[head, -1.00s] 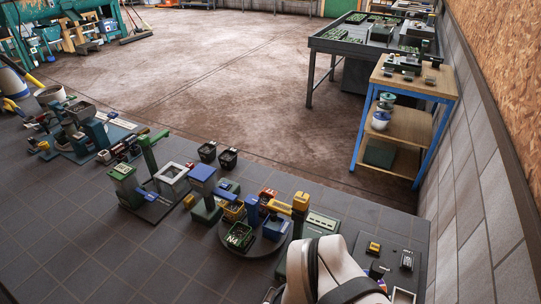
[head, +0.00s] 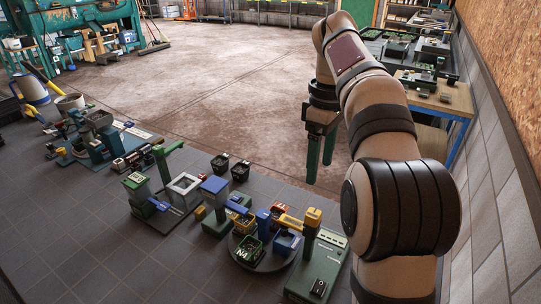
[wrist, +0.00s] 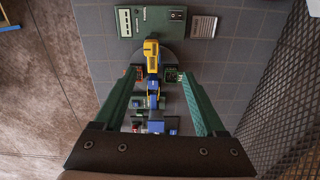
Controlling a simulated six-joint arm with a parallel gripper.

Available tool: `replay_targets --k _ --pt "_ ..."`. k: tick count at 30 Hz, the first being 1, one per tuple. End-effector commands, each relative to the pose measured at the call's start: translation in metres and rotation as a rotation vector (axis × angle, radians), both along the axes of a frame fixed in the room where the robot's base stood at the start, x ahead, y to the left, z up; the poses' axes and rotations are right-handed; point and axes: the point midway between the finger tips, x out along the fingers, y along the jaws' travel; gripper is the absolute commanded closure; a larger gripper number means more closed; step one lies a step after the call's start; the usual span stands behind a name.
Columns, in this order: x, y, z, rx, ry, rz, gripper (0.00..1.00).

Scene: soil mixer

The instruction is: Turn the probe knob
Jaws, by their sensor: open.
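My gripper (head: 321,170) hangs in the air with its two green fingers pointing down and apart, empty, above the far side of the bench. It also shows in the wrist view (wrist: 160,76). A yellow-headed post (head: 312,217) with a yellow arm stands on a green base (head: 330,262); the yellow head (wrist: 151,50) also shows in the wrist view, between and beyond the fingers. A small black switch-like part (head: 318,288) sits on this base, and also shows in the wrist view (wrist: 177,15). I cannot tell which part is the probe knob.
A round turntable (head: 247,264) with coloured bins stands left of the green base. A blue-topped post (head: 214,186) and a green stand (head: 136,184) are farther left. Two black cups (head: 230,168) stand behind. The front left of the bench is bare.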

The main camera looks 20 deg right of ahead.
Motion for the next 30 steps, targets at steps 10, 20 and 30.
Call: replay_targets --k 10,20,30 --pt "0.012 -0.012 -0.05 -0.005 -0.001 0.079 0.27" --pt "0.012 -0.012 -0.136 -0.005 -0.008 0.076 0.27" --pt "0.013 -0.012 -0.158 -0.006 -0.01 0.076 0.27"
